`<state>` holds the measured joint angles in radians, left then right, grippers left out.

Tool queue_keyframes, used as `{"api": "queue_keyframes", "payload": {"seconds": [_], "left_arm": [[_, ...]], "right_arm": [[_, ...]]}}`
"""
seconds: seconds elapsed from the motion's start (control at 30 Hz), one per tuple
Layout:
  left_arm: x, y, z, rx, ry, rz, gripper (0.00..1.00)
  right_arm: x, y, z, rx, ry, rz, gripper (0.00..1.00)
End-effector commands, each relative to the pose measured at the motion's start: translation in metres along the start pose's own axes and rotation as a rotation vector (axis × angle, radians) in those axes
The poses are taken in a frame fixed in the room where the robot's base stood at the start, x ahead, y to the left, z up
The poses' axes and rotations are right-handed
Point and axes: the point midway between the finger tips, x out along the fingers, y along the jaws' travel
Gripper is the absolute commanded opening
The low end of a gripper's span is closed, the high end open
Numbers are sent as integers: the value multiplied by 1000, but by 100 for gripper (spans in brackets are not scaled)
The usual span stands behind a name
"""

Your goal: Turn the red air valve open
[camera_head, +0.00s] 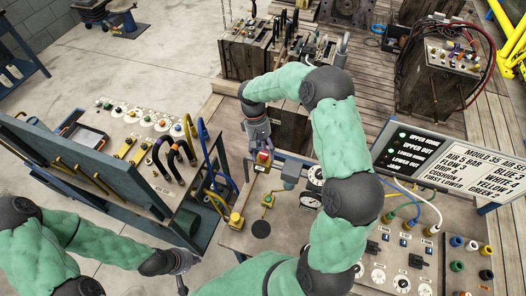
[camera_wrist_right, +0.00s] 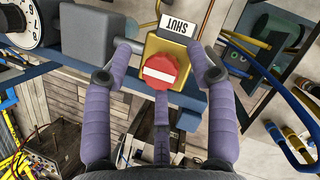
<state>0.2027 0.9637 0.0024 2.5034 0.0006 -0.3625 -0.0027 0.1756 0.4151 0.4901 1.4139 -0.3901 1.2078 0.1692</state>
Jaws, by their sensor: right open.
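The red air valve (camera_wrist_right: 161,71) is a round red knob with a white bar across it, on a brass block (camera_wrist_right: 163,48). A label reading SHUT (camera_wrist_right: 182,27) sits beside it, upside down in the right wrist view. The white bar lies nearly level there, slightly tilted. My right gripper (camera_wrist_right: 160,62) is open, with purple fingers on either side of the valve and another finger below it. I cannot tell whether they touch it. In the head view the red valve (camera_head: 263,157) shows at the right gripper's tip. My left gripper (camera_head: 182,262) is low at the left, its fingers unclear.
A gauge (camera_wrist_right: 18,20) and grey block stand beside the valve. A panel with knobs and hoses (camera_head: 140,135) stands left of the bench. A sign board (camera_head: 450,160) stands right. Yellow fittings (camera_head: 236,220) and bare bench surface lie in front.

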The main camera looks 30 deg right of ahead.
Motion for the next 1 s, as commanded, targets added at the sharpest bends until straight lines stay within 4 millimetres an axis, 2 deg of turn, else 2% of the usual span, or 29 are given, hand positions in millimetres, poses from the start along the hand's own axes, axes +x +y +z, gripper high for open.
{"api": "queue_keyframes", "payload": {"seconds": [0.13,0.27,0.7,0.83,1.0], "left_arm": [[0,0,0,0,0,0,0],[0,0,0,0,0,0,0],[0,0,0,0,0,0,0],[0,0,0,0,0,0,0],[0,0,0,0,0,0,0]], "right_arm": [[-4,0,-1,1,3,0,57],[-20,1,-1,2,5,1,57],[-100,-1,0,0,4,1,57],[-113,-1,0,0,2,0,57],[-120,-1,1,0,0,0,57]]}}
